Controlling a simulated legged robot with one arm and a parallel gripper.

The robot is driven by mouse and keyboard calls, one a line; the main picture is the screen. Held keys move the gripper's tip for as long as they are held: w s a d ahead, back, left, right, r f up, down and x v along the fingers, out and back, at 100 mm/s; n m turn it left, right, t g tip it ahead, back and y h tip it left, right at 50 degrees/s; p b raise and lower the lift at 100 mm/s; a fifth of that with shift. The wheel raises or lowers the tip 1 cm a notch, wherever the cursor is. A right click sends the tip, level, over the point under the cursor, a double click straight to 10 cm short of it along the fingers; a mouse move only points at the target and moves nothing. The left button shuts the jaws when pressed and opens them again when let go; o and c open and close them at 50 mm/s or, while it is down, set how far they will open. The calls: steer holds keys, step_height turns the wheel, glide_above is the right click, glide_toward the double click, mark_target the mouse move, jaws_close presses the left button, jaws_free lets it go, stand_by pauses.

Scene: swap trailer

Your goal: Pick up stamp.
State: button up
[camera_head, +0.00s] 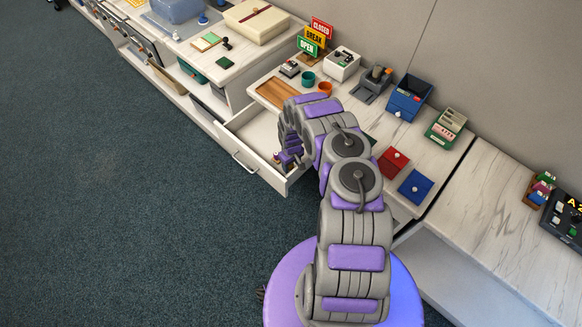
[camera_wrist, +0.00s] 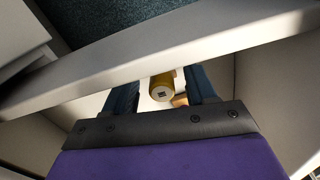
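My gripper (camera_head: 285,160) is low inside an open white drawer (camera_head: 243,160). In the wrist view my gripper (camera_wrist: 162,90) is open, with its two dark fingers spread. A small yellow cylinder (camera_wrist: 160,86) with a pale end face and a dark square mark shows between the fingers, with visible gaps on both sides. It looks like the stamp, but I cannot be sure. A small orange-brown piece beside it is partly hidden by the gripper. In the head view my arm and gripper hide most of what is in the drawer.
The drawer's front wall (camera_wrist: 150,42) crosses close to my fingers. Above the drawer, the counter holds a wooden tray (camera_head: 276,93), green and orange cups, a red box (camera_head: 393,161) and a blue box (camera_head: 415,187). A small dark-handled item (camera_head: 226,43) stands on the left counter. The carpet at left is clear.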

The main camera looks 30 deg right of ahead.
steer(key=shift+a, duration=0.1)
jaws_close()
steer(key=shift+r, duration=0.1)
stand_by(0.3)
step_height(320, 180, up, 10)
steer(key=shift+f+p, duration=0.1)
steer(key=shift+p, duration=1)
